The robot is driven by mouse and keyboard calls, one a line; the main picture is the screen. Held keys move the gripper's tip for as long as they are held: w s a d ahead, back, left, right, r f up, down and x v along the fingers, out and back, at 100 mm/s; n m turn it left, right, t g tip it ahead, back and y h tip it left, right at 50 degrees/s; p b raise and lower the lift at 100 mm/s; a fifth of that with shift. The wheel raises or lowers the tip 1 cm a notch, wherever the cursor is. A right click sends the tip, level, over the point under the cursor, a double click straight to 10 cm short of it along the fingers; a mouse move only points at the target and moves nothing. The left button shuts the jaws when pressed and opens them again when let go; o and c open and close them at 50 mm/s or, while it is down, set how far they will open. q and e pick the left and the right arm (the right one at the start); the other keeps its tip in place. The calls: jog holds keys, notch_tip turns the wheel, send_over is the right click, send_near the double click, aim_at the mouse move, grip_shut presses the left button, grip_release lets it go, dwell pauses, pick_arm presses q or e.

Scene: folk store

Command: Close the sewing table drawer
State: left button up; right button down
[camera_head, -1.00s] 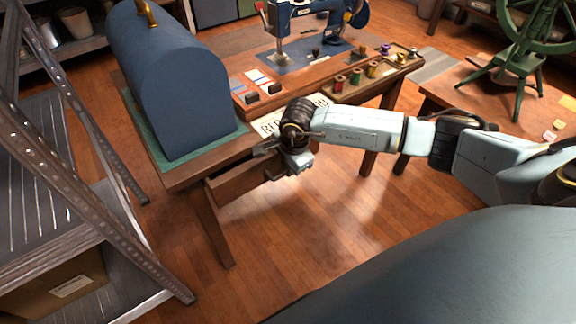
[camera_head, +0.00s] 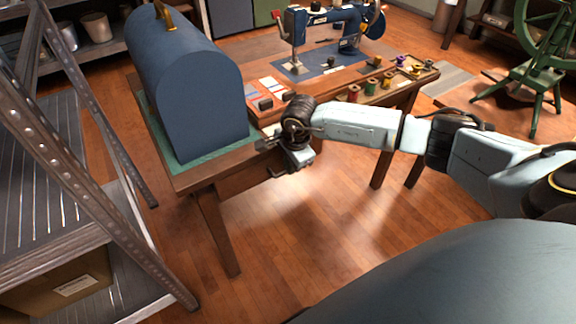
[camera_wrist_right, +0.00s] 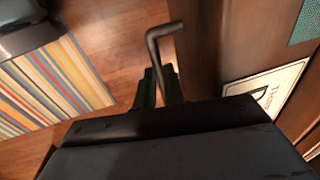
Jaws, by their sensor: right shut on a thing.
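The sewing table (camera_head: 196,178) is brown wood, with its drawer (camera_head: 240,178) under the near edge. The drawer front looks close to the table frame; my right arm partly covers it, so I cannot tell whether it is fully flush. My right gripper (camera_head: 276,160) is at the drawer's right part, below the tabletop edge. In the right wrist view, the gripper's dark fingers (camera_wrist_right: 158,86) are shut on a bent dark metal handle (camera_wrist_right: 163,31) beside the wooden front. My left gripper is out of view.
A blue domed case (camera_head: 190,85) stands on a green mat on the tabletop. A blue sewing machine (camera_head: 330,30) and several thread spools (camera_head: 370,86) are farther back. A metal shelf (camera_head: 75,125) stands close on the left. The floor below the table is clear.

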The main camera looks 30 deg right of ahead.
jog(key=c, duration=1.5)
grip_release()
jog(key=shift+r, duration=0.1)
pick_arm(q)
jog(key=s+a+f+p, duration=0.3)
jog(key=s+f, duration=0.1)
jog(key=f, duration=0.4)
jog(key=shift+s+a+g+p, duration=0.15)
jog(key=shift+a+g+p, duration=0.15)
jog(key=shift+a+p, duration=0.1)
pick_arm(e)
jog(key=shift+s+r, duration=0.45)
jog(key=shift+r, duration=1.7)
jog(key=shift+s+r, duration=0.4)
jog(key=shift+r, duration=1.8)
jog(key=shift+s+r, duration=0.45)
jog(key=shift+r, duration=1.7)
